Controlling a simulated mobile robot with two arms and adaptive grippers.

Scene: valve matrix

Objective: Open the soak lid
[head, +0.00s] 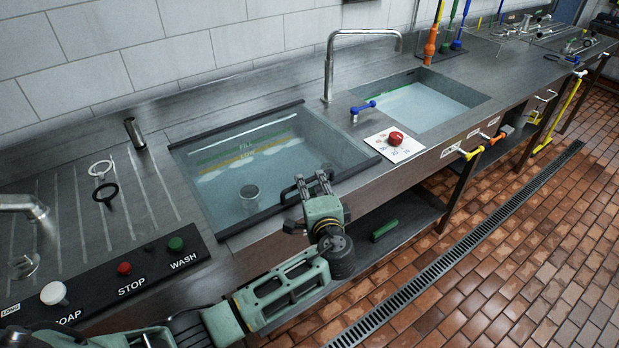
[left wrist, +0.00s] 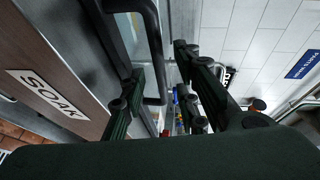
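The soak lid (head: 245,220) is a clear pane with black edge bars. It lies flat over the left basin. Its black handle (head: 287,191) stands at the front edge, and it also shows in the left wrist view (left wrist: 154,45). My left gripper (head: 314,181) is at the handle, its fingers pointing toward the basin. In the left wrist view its fingers (left wrist: 160,82) are spread apart, with the handle bar between them in the picture. I cannot tell whether they touch it. The gripper hides part of the handle in the head view. My right gripper is not in view.
A SOAK label (left wrist: 47,93) is on the counter front. A tall faucet (head: 328,75) stands behind, between the basins. A red knob (head: 396,138) on a white plate lies to the right. A button panel (head: 100,285) is at the left.

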